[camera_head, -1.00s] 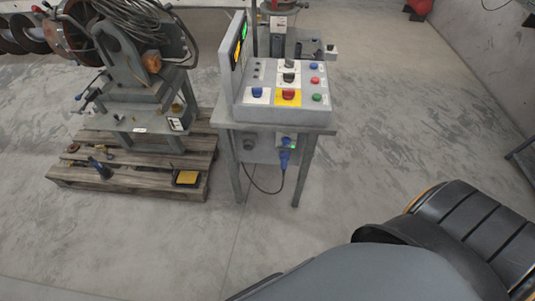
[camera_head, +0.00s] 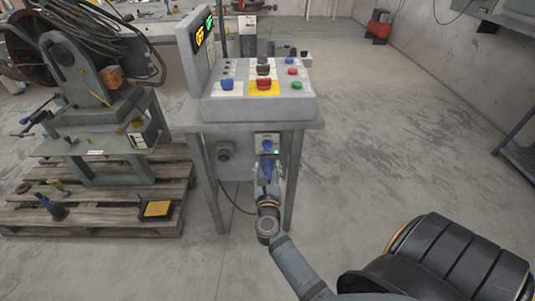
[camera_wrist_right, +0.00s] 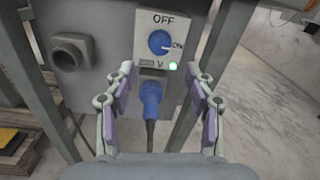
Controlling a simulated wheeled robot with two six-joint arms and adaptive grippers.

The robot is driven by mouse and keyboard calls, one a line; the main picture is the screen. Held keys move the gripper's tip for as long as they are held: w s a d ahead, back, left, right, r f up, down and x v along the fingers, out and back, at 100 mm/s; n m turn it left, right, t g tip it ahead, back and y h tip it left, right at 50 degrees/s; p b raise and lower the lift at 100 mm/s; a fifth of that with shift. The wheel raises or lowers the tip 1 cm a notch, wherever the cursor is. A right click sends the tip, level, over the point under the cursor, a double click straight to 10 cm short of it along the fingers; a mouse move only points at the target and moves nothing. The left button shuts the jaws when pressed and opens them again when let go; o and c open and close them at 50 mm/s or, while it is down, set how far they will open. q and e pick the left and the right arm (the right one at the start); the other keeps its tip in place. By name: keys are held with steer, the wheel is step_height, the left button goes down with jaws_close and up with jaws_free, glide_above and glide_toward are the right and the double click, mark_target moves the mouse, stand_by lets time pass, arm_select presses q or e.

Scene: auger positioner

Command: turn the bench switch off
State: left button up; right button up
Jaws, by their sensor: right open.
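The bench switch is a blue round knob (camera_wrist_right: 160,42) on a light plate under the bench top, with OFF printed above it and ON at its right. Its white mark points right, towards ON, and a green lamp (camera_wrist_right: 172,66) is lit below it. The knob also shows small in the head view (camera_head: 267,146). My right gripper (camera_wrist_right: 165,82) is open and empty in the wrist view, its two fingers below and either side of the switch plate, apart from the knob. In the head view the right gripper (camera_head: 267,181) is below the switch. My left gripper is not in view.
A blue plug (camera_wrist_right: 151,97) with a dark cable sits just below the switch, between my fingers in the picture. Bench legs (camera_head: 294,180) stand on both sides. A grey round fitting (camera_wrist_right: 72,52) is at left. The control box (camera_head: 258,108) stands on top. A pallet (camera_head: 100,221) lies left.

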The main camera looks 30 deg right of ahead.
mark_target(267, 149)
steer(key=x, duration=0.8)
steer(key=shift+w+d, duration=0.3)
steer(key=shift+w, duration=0.1)
jaws_close()
